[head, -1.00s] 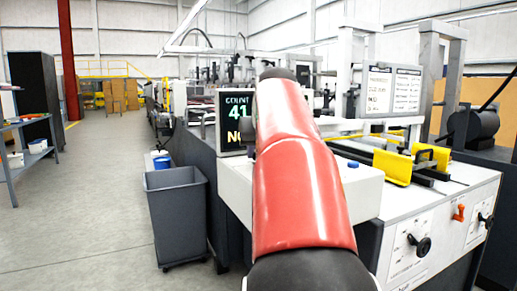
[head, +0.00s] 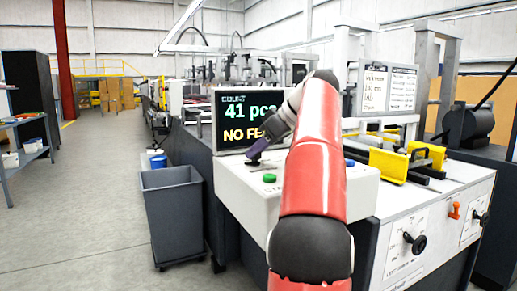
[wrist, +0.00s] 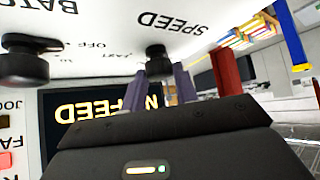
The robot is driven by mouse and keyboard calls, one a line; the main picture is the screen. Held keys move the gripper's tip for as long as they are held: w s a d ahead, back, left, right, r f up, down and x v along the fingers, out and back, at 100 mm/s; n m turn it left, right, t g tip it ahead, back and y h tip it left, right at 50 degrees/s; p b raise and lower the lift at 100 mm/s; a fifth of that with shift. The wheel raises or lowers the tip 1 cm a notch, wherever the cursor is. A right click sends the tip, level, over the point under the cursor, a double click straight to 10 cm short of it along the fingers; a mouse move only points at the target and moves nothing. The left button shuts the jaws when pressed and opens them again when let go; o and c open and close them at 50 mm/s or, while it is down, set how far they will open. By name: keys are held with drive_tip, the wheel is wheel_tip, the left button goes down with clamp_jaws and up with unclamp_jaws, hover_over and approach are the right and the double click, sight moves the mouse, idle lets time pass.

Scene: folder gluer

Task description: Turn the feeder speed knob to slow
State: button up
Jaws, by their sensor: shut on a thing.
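The feeder speed knob (wrist: 158,58) is a black round knob on the white panel, beside the printed word SPEED, which appears upside down in the wrist view. My gripper (wrist: 160,74) has its two purple fingers on either side of the knob, shut on it. In the head view my gripper (head: 258,150) reaches down onto the top of the white control box (head: 325,187), left of my red arm. A small FAST label shows left of the knob in the wrist view. The knob's pointer and the slow mark cannot be made out.
Another black knob (wrist: 25,62), by the word BATCH, is on the same panel. A green button (head: 269,178) is near my gripper. The display (head: 238,118) behind reads a count of 41 and NO FEED. A grey bin (head: 174,215) stands on the floor at left.

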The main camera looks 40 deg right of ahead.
drive_tip(key=shift+d+f+n+y, duration=0.15)
drive_tip(key=shift+n+y, duration=0.35)
drive_tip(key=shift+n, duration=0.3)
drive_tip(key=shift+g, duration=0.3)
drive_tip(key=o, duration=1)
drive_tip(key=shift+c, duration=0.2)
